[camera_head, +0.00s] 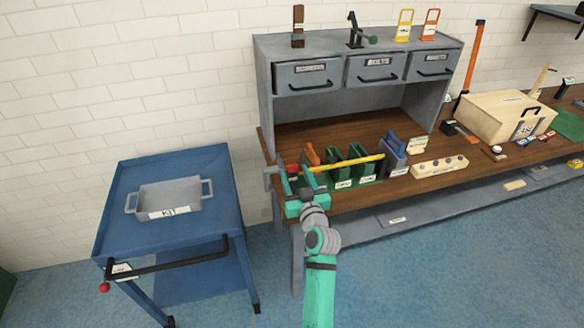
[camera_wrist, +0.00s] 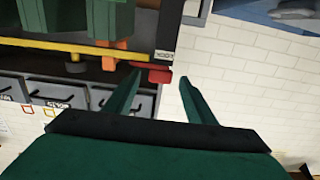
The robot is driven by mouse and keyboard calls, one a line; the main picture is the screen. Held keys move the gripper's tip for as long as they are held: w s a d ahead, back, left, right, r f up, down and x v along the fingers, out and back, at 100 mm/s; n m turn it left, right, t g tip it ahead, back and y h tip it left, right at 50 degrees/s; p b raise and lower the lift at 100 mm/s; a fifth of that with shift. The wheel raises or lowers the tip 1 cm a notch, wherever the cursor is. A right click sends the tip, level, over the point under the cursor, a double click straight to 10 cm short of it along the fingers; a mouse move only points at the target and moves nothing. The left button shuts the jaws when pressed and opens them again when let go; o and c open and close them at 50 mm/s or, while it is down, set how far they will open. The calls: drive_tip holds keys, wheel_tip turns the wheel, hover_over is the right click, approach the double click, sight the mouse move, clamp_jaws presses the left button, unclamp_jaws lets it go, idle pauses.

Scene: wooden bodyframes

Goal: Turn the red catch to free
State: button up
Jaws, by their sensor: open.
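The red catch (camera_wrist: 160,76) shows in the wrist view at the end of the yellow bar (camera_wrist: 70,50), by a small white label that seems to read LOCK, upside down. In the head view a bit of red (camera_head: 293,168) shows at the bench's left end, with the yellow bar (camera_head: 350,162) running right over the green bins. My gripper (camera_head: 294,178) is there, open and empty. In the wrist view its fingertips (camera_wrist: 160,79) stand on either side of the catch in the picture. I cannot tell whether they touch it or stop short. My gripper partly hides the catch in the head view.
A grey drawer cabinet (camera_head: 262,75) rises behind. A blue cart (camera_head: 125,225) with a grey tray (camera_head: 142,196) stands to the left, across a floor gap.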

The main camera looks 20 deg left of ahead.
sight(292, 169)
drive_tip(key=shift+x, duration=1.95)
drive_tip(key=shift+c, duration=0.3)
drive_tip(key=c, duration=1)
